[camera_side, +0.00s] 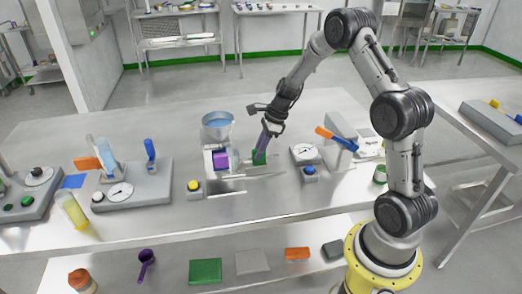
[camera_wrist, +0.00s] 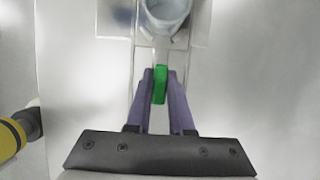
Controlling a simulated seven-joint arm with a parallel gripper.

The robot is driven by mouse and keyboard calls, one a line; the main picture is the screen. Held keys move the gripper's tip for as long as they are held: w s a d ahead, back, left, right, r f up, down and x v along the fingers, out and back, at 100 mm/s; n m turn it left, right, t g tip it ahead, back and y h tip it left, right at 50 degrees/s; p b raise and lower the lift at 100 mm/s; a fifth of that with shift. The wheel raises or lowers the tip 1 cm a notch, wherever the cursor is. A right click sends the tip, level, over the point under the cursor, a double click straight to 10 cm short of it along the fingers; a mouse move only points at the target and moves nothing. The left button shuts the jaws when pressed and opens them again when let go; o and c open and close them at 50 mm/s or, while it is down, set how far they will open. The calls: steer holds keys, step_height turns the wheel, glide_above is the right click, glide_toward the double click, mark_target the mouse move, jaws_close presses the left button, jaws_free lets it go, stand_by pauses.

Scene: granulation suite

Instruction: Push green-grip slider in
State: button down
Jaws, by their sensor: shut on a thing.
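The green grip (camera_wrist: 160,84) of the slider stands between the purple fingers of my gripper (camera_wrist: 160,78) in the wrist view, and the fingers are shut on it. In the side view the green grip (camera_side: 260,157) shows at the lower end of my gripper (camera_side: 262,150). The slider's rail (camera_side: 255,175) runs beneath it, beside a white housing with a purple block (camera_side: 220,160). In the wrist view the slider's pale track (camera_wrist: 160,118) extends from the housing toward my gripper. How far in the slider sits cannot be told.
A pan of blue liquid (camera_side: 217,124) stands on the housing. A yellow button (camera_side: 194,186) is at its front left. Bare bench lies in front.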

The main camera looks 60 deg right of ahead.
steer(key=shift+w+a, duration=1.3)
steer(key=c, duration=0.8)
jaws_free()
steer(key=v, duration=1.4)
